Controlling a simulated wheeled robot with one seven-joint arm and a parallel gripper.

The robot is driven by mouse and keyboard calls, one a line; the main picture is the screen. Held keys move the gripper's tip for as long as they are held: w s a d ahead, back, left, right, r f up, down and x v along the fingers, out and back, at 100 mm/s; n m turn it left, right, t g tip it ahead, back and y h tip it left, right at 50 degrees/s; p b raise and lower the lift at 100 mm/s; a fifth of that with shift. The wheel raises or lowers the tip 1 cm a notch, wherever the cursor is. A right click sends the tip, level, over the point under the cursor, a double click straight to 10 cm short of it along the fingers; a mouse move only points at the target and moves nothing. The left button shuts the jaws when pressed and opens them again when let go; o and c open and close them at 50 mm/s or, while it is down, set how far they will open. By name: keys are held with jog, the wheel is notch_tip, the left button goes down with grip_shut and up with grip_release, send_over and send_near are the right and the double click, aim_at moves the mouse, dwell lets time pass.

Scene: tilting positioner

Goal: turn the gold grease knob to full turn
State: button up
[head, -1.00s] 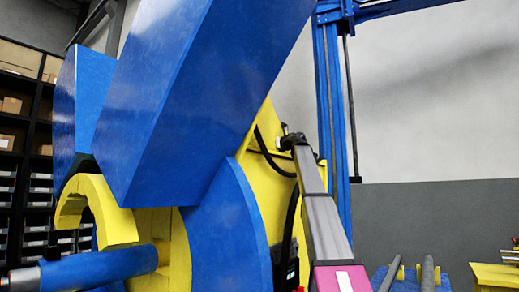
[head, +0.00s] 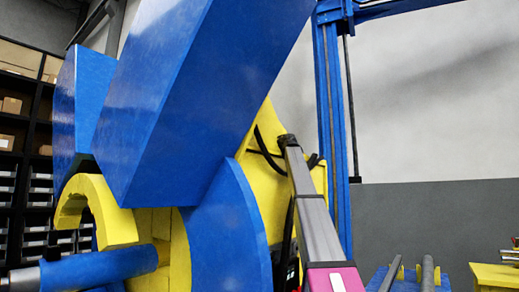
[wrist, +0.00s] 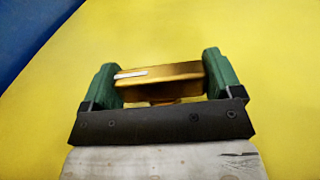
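The gold grease knob (wrist: 160,80) is a wide gold bar in the middle of the wrist view, with a white mark on its left part. It stands out from a yellow panel (wrist: 265,60). My gripper (wrist: 160,72) has one green finger at each end of the knob. Both fingers appear to touch the knob, so the gripper looks shut on it. In the head view, my arm reaches up to the yellow panel (head: 256,190); the knob and fingers are hidden there.
A big blue arm of the positioner (head: 200,90) and a blue disc (head: 228,230) stand left of my arm. A blue post (head: 331,120) rises behind it. Grey bars on a blue table (head: 428,272) lie at lower right. Dark shelves (head: 20,130) stand far left.

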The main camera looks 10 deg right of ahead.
jog(key=shift+h, duration=0.3)
jog(key=m+t+h, duration=0.2)
jog(key=shift+s+a+m+h, duration=0.1)
jog(key=shift+m+h, duration=0.2)
jog(key=shift+m+t+h, duration=1.3)
jog(key=shift+m+h, duration=0.4)
jog(key=shift+h, duration=1.1)
jog(key=o, duration=0.7)
jog(key=shift+o, duration=0.2)
jog(key=v, duration=1)
jog(key=shift+s+f, duration=0.1)
jog(key=shift+s, duration=0.25)
jog(key=shift+c, duration=0.3)
